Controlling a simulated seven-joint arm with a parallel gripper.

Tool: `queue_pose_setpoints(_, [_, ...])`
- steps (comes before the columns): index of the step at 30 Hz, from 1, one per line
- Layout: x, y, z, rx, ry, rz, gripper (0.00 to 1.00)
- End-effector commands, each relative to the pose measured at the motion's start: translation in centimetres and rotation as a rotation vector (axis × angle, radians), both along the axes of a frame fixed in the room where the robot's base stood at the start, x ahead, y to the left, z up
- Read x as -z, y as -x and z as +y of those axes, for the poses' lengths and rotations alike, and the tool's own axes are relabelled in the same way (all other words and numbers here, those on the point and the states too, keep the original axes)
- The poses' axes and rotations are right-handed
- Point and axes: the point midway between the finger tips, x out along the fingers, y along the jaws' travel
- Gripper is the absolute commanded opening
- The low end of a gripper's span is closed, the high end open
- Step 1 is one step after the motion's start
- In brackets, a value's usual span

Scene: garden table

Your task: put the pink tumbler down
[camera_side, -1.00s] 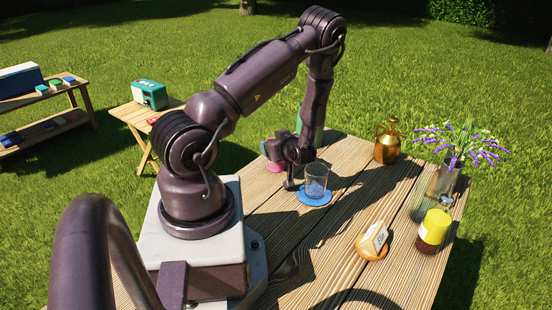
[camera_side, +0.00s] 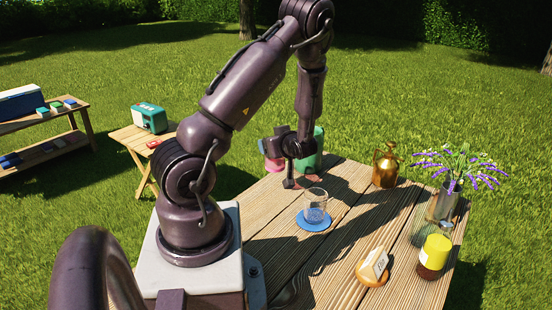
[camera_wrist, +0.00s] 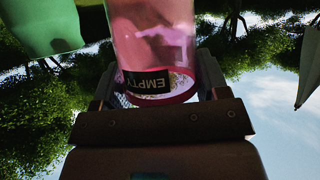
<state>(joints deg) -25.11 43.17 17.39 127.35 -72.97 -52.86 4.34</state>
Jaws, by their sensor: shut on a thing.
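The pink tumbler (camera_wrist: 155,40) is clear pink with a darker base and a label reading "EMPTY". It fills the upper middle of the wrist view, between the jaws of my gripper (camera_wrist: 160,92). In the side view my gripper (camera_side: 282,153) is near the table's far left edge, shut on the tumbler (camera_side: 273,164). The tumbler shows only partly there, behind the gripper, and appears to be above the tabletop.
A clear glass (camera_side: 315,205) stands on a blue coaster (camera_side: 314,225) nearby. A green vessel (camera_side: 312,157) stands behind the arm.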

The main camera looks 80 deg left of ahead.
Motion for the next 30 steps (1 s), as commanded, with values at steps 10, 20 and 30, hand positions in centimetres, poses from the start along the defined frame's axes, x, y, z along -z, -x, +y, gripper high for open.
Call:
queue_pose_setpoints(10, [-2.0,-3.4,2.3,0.223,-0.001,-0.001,0.44])
queue_pose_setpoints(20, [-2.0,-10.4,3.7,0.684,0.001,0.002,0.44])
queue_pose_setpoints(30, [-0.6,-15.5,1.7,1.125,0.001,0.001,0.44])
